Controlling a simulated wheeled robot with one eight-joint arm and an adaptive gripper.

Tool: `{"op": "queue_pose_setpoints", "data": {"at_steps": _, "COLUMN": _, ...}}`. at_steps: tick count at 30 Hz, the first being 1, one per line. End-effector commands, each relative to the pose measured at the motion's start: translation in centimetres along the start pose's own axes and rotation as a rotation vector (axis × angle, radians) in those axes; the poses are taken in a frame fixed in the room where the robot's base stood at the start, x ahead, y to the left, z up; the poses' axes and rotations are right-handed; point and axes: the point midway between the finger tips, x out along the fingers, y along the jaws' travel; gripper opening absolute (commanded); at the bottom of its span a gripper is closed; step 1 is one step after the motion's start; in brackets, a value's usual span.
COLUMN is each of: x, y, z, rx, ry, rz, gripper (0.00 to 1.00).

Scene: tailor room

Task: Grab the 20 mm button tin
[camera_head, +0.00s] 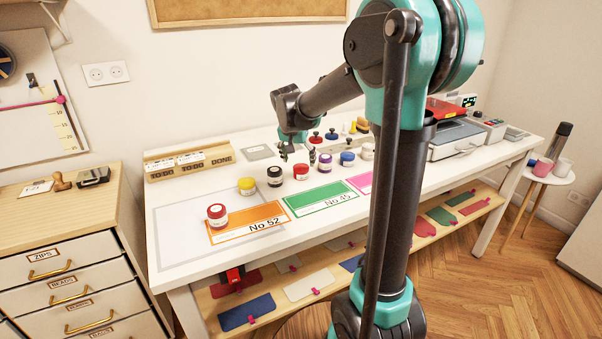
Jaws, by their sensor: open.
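Several small round tins with coloured lids stand on the white table (180,262); their size labels are too small to read, so I cannot tell which is the 20 mm button tin. A red-lidded tin (217,215) is on the orange No 52 card. Behind it, a row has a yellow tin (246,187), a black one (275,177), another red one (301,172), a purple one (325,163), a blue one (347,159) and a pale one with a red lid (367,152). My gripper (288,154) is open and empty, pointing down behind the black and red tins.
Orange (265,213), green (322,196) and pink cards lie along the table front. A wooden TO-DO/DONE rack (188,160) stands at the back left. Knobbed pieces (315,138) stand behind the row. My arm hides part of the table's right. The left front corner is clear.

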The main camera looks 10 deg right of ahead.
Motion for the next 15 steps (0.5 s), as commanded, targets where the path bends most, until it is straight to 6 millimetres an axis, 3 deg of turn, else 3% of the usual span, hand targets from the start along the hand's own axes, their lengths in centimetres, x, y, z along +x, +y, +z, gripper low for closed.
{"op": "queue_pose_setpoints", "data": {"at_steps": 9, "x": 4.0, "y": 0.3, "z": -0.1, "rx": 0.002, "ry": 0.0, "rz": 0.0, "gripper": 0.72}}
{"op": "queue_pose_setpoints", "data": {"at_steps": 15, "x": 5.2, "y": 0.3, "z": -0.1, "rx": 0.001, "ry": 0.0, "rz": -0.001, "gripper": 0.72}}
